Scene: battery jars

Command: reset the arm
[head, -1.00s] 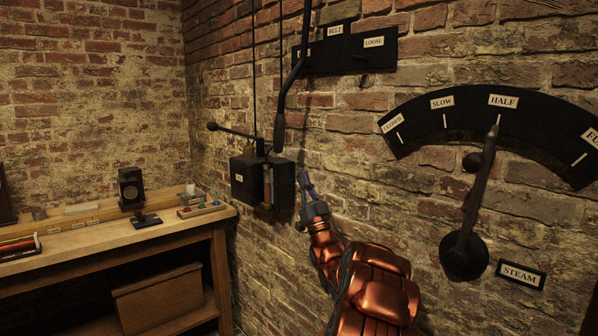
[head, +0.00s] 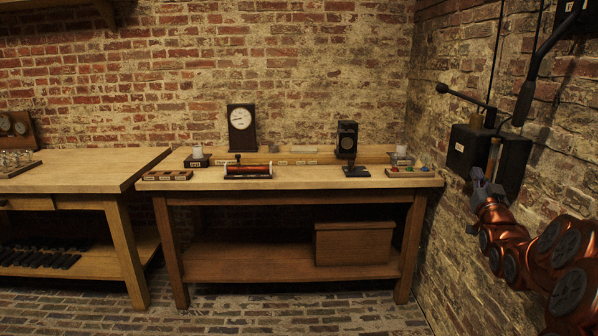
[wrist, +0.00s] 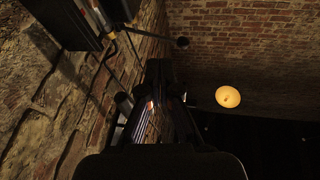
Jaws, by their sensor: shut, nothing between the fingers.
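My gripper (head: 480,180) is at the right of the head view, on the end of my copper-coloured arm. It points upward and is empty, with its fingers together. It is close to the black lever box (head: 486,152) on the right brick wall, just in front of or below it; I cannot tell whether they touch. In the wrist view my gripper (wrist: 160,75) shows dark from behind, and its fingertips are hard to make out.
A wooden bench (head: 300,184) stands against the back wall with a dial clock (head: 241,128), a black device (head: 347,142) and small trays on top. A second table (head: 80,172) is at left. A lamp (wrist: 228,97) glows overhead. The brick floor in front is clear.

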